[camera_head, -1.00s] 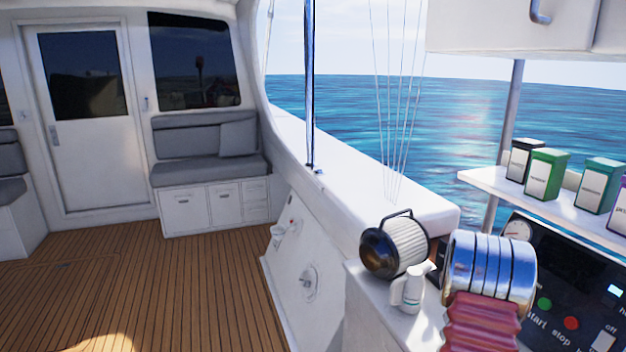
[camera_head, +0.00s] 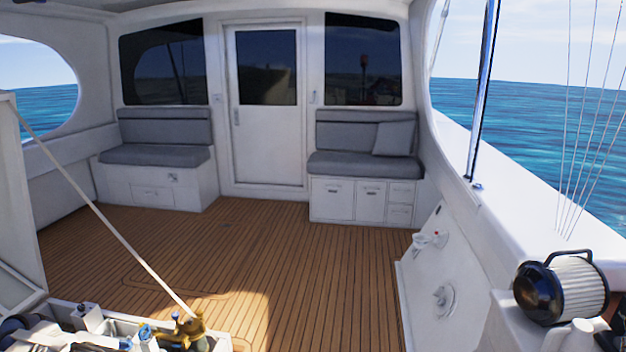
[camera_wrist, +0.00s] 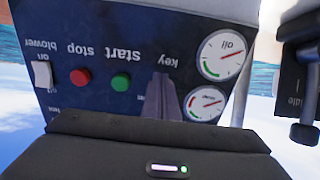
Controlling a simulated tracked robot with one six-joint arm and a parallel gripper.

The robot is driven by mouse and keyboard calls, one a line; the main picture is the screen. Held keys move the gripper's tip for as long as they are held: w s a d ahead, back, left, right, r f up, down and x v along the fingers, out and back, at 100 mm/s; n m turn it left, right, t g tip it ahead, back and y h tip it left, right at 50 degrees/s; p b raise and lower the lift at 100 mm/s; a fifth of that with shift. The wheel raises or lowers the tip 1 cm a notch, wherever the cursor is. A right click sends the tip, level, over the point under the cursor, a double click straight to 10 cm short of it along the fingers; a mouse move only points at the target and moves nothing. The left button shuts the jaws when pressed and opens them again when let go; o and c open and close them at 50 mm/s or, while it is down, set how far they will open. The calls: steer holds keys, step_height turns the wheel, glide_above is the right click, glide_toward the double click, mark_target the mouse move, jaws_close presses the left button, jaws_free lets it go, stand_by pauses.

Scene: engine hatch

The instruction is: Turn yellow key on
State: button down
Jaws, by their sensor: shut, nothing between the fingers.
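In the wrist view a dark control panel (camera_wrist: 90,110) shows upside down, with a label "key" above my gripper (camera_wrist: 162,82). My gripper's fingers are shut with nothing between them and point at the panel near that label. No yellow key shows in either view; the spot by the label is partly covered by my fingers. The head view does not show my gripper or the panel.
The panel has a green start button (camera_wrist: 121,83), a red stop button (camera_wrist: 80,77), a blower switch (camera_wrist: 43,75) and two gauges. A black lever (camera_wrist: 304,130) stands at the right. In the head view, an open engine hatch (camera_head: 20,220) is lower left; a lamp (camera_head: 562,288) is lower right.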

steer(key=shift+w+d+r, duration=0.15)
steer(key=shift+d+r, duration=0.05)
steer(key=shift+r, duration=0.15)
stand_by(0.9)
steer(key=shift+w+f, duration=0.15)
steer(key=shift+w, duration=0.3)
steer(key=shift+a+f, duration=0.1)
steer(key=shift+f, duration=0.05)
steer(key=shift+a+f, duration=0.1)
steer(key=shift+f, duration=0.1)
stand_by(0.5)
steer(key=v, duration=0.6)
stand_by(0.4)
